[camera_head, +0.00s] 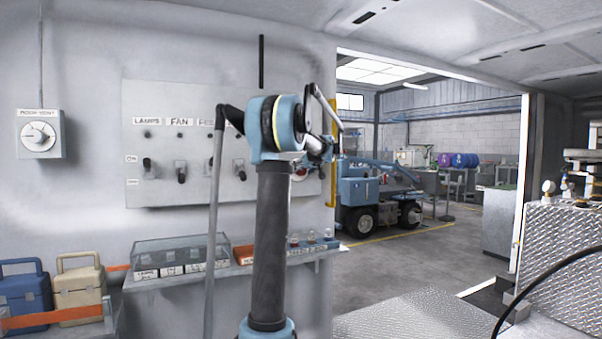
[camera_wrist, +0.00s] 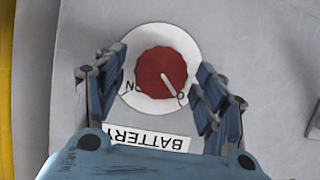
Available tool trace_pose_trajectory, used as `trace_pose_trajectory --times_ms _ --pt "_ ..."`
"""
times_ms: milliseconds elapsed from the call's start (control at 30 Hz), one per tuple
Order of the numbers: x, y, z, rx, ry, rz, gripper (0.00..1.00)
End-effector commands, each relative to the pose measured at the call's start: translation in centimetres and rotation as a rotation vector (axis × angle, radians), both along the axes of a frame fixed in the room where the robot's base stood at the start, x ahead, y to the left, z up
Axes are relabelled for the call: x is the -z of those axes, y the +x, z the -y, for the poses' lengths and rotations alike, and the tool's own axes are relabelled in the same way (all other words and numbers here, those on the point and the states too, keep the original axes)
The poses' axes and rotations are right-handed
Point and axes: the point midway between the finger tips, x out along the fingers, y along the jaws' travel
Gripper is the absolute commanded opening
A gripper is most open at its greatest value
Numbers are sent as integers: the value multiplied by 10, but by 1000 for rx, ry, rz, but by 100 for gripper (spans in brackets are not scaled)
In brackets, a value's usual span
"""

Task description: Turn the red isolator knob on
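The red isolator knob (camera_wrist: 158,72) sits on a round white dial (camera_wrist: 126,88) on a grey panel. A pale pointer line on the knob points down and right in the wrist view, towards partly hidden lettering. A BATTERY label (camera_wrist: 150,138) is just below the dial, its edges partly covered. My gripper (camera_wrist: 157,68) is open, with one finger on each side of the knob. Gaps show between the fingers and the knob's sides. In the head view the gripper (camera_head: 320,148) is at the panel's right end, and my arm hides most of the knob.
The grey panel (camera_head: 150,105) carries several black switches and labels. Below it a shelf (camera_head: 165,281) holds a clear-lidded box (camera_head: 180,252) and small items. A yellow vertical rail (camera_head: 332,190) stands close to the gripper's right. An open doorway shows a blue vehicle (camera_head: 365,192) beyond.

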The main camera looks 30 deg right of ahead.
Motion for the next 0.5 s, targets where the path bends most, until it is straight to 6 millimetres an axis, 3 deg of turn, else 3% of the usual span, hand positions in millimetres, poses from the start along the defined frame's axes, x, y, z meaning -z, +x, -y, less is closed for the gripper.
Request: trace_pose_trajectory --times_ms 33,167,500 --pt "0 0 0 0 0 0 51" --pt "0 0 0 0 0 0 22" --pt "0 0 0 -1 21 0 21"
